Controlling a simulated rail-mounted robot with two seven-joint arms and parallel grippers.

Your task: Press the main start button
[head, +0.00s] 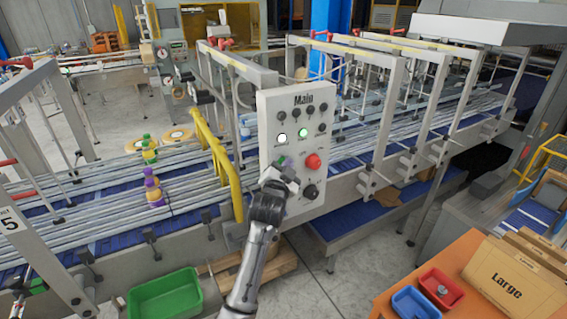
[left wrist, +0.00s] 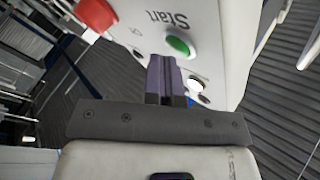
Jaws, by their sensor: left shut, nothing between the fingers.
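The grey control panel marked "Main" (head: 270,108) stands upright beside the conveyor. The green button (left wrist: 178,46) sits by the word "Start" in the left wrist view. In the head view it is a small green patch (head: 281,160), partly hidden by my gripper. My left gripper (head: 289,166) is shut and empty, pointing at the panel. In the left wrist view its fingertips (left wrist: 161,62) are right beside the green button; I cannot tell whether they touch it. My right gripper is not in view.
A red button (head: 313,161) is right of the green one, with a black knob (head: 311,190) below it. A white lamp (head: 282,137) and a green lamp (head: 303,132) are above. A yellow guard rail (head: 222,160) stands left of the panel.

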